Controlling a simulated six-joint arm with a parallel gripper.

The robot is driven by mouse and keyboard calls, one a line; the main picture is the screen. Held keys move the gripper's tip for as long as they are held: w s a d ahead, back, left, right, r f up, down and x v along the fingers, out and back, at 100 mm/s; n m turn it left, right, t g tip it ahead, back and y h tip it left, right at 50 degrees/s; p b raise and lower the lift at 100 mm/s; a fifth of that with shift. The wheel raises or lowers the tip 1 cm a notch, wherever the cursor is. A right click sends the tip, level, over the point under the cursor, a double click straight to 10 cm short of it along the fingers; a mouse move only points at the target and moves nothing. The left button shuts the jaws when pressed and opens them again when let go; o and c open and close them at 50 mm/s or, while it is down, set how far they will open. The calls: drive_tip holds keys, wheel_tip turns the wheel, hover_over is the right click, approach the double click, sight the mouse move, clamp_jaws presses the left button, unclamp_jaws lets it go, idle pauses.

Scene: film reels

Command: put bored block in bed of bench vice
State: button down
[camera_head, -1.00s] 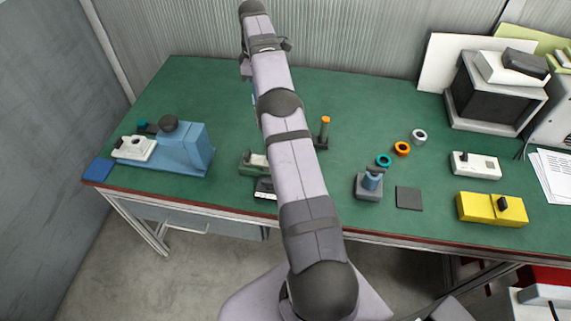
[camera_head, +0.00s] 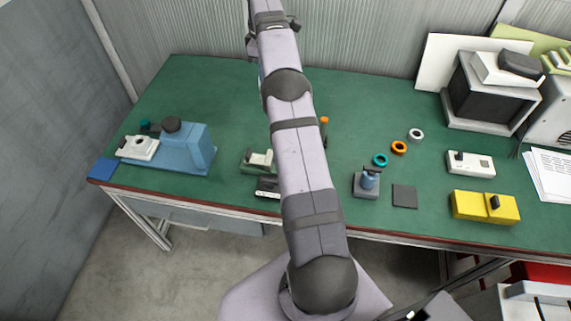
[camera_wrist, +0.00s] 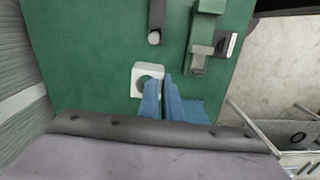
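A pale block with a round bore (camera_wrist: 139,72) shows in the wrist view, just beyond the blue fingertips of my gripper (camera_wrist: 163,82). A finger covers its lower right part; I cannot tell whether they touch. The fingers look close together with a narrow gap, and their grip is unclear. In the head view my arm hides this block and the gripper. A green device with a pale upper part (camera_head: 249,158), apparently the bench vice, stands near the front edge, left of my arm. It is at the upper right in the wrist view (camera_wrist: 207,32).
A blue machine (camera_head: 190,152) with a white holed plate (camera_head: 136,148) stands at the left. An orange-topped post (camera_head: 324,130) is right of my arm. A dark device (camera_head: 267,187) sits before the green one. Several coloured rings lie farther right. The back left table is clear.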

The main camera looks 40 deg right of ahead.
drive_tip(key=s+r, duration=0.1)
drive_tip(key=p, duration=0.5)
hover_over(272, 174)
drive_tip(key=s+d, duration=0.2)
drive_tip(key=d, duration=0.2)
drive_tip(key=shift+f, duration=5.5)
drive_tip(key=shift+n, duration=0.4)
drive_tip(key=shift+w+a+f+p, duration=0.15)
drive_tip(key=shift+f+p, duration=0.7)
drive_tip(key=shift+f, duration=1.65)
drive_tip(key=shift+w+d+f+p, duration=0.1)
drive_tip(key=shift+f+p, duration=0.75)
drive_tip(key=shift+f, duration=1.65)
